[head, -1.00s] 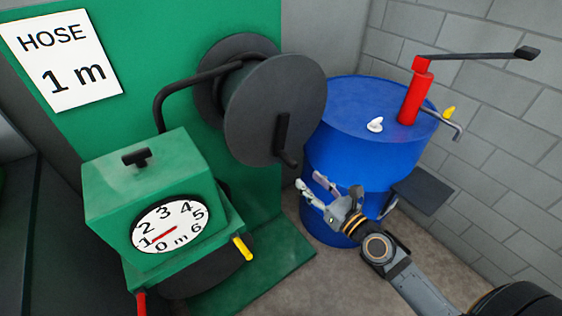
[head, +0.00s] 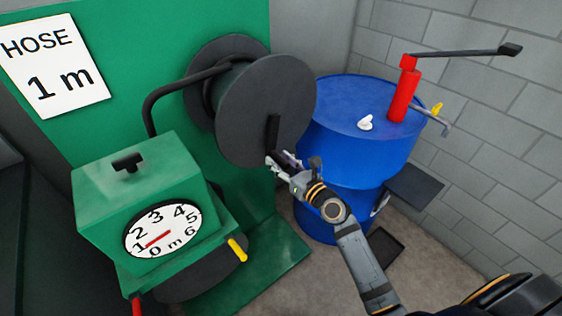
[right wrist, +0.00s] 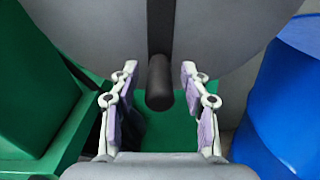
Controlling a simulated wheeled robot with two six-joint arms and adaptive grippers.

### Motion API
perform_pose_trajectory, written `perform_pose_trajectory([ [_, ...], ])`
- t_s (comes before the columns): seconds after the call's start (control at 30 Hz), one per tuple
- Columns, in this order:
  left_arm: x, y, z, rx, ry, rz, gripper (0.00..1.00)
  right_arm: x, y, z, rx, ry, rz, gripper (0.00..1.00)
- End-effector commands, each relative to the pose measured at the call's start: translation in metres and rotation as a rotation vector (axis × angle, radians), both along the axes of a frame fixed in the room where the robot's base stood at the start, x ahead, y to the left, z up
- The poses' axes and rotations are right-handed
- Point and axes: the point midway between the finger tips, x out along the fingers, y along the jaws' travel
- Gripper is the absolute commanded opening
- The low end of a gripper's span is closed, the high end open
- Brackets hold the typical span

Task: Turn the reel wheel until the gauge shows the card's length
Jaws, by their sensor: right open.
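The card (head: 55,75) on the green panel reads "HOSE 1 m". The gauge (head: 163,231) on the green box has a 0 to 6 m dial. Its red needle points down-left, close to the 1. The dark grey reel wheel (head: 248,105) has a black crank with a handle (right wrist: 159,85) low on its face. My right gripper (head: 280,160) is at the handle. In the right wrist view its open fingers (right wrist: 160,76) stand either side of the handle, with a gap on both sides. My left gripper is not in view.
A blue barrel (head: 335,120) with a red hand pump (head: 403,95) stands right of the reel. A yellow lever (head: 237,249) sticks out of the green box (head: 130,190). A dark tray (head: 385,246) lies on the floor beside the barrel.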

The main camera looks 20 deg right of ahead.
Motion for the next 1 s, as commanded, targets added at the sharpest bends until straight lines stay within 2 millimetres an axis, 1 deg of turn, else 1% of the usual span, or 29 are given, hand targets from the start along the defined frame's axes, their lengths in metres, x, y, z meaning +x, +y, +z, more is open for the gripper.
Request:
perform_pose_trajectory([
  [0.13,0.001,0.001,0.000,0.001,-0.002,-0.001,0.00,0.000,0.000,0.000,0.000,0.000,0.000,0.47],
  [0.17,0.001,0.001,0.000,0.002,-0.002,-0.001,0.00,0.000,0.000,0.000,0.000,0.000,0.000,0.44],
  [0.4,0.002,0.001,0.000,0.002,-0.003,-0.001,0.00,0.000,0.000,0.000,0.000,0.000,0.000,0.11],
  [0.5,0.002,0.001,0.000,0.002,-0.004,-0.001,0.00,0.000,0.000,0.000,0.000,0.000,0.000,0.00],
  [0.8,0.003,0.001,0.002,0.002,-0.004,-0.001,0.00,-0.001,0.000,0.001,0.005,0.003,0.000,0.00],
  [0.87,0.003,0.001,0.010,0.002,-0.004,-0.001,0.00,-0.002,0.003,0.004,0.028,0.012,0.000,0.00],
  [1.0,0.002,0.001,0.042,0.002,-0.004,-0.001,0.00,-0.007,0.018,0.015,0.163,0.063,0.001,0.00],
])
